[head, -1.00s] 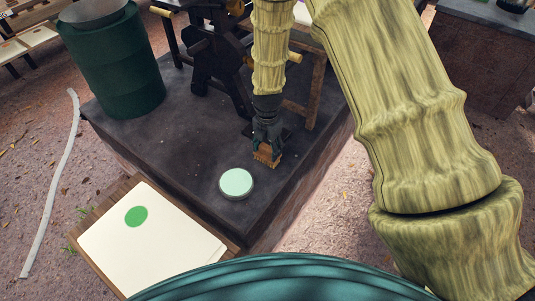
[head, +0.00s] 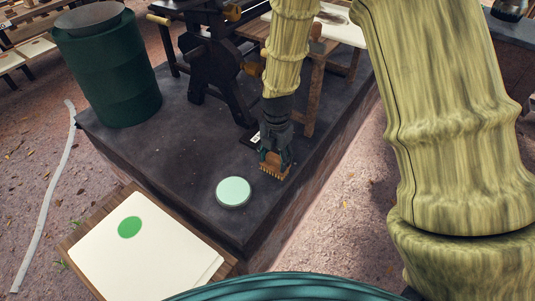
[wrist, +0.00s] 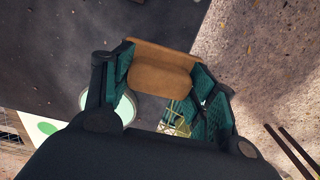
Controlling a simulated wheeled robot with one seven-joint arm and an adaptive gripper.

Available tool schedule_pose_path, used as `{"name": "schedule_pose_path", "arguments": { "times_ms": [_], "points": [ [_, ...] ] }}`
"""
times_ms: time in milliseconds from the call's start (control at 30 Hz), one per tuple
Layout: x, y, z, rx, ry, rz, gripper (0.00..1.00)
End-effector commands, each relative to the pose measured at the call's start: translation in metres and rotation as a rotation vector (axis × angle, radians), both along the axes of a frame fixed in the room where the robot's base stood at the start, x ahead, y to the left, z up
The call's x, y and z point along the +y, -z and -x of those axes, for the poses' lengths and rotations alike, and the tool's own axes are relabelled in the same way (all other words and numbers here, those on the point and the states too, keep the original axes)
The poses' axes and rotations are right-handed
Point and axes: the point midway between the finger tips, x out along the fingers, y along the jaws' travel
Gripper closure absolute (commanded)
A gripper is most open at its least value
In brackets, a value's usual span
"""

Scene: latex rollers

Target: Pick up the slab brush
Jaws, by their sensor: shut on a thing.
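The slab brush (head: 273,165) is a small brown block with a comb-like lower edge. It is in my gripper (head: 277,152), over the right edge of the dark slab platform (head: 180,150). In the wrist view the brush (wrist: 162,70) shows as a tan block between the two green-padded fingers of my gripper (wrist: 163,75), which are shut on it. Whether its lower edge touches the platform is hard to tell.
A pale green round disc (head: 233,192) lies on the platform just left of the brush. A green barrel (head: 108,70) stands at the back left. A dark machine (head: 210,55) and a wooden stand (head: 315,90) are behind. A board with a sheet (head: 145,250) is in front.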

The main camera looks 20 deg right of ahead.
Motion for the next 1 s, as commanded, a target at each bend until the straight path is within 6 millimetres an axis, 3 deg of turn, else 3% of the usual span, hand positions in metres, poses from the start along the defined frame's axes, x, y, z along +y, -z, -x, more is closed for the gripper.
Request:
{"name": "schedule_pose_path", "arguments": {
  "times_ms": [200, 433, 633, 967, 1000],
  "points": [
    [-0.015, -0.002, 0.049, 0.001, 0.0, -0.001, 0.68],
    [-0.026, -0.007, 0.085, 0.001, 0.001, -0.001, 0.68],
    [-0.03, -0.009, 0.1, 0.0, 0.0, 0.0, 0.68],
    [-0.031, -0.01, 0.102, 0.0, 0.001, 0.0, 0.68],
    [-0.031, -0.01, 0.102, 0.0, 0.0, 0.0, 0.44]
  ]
}}
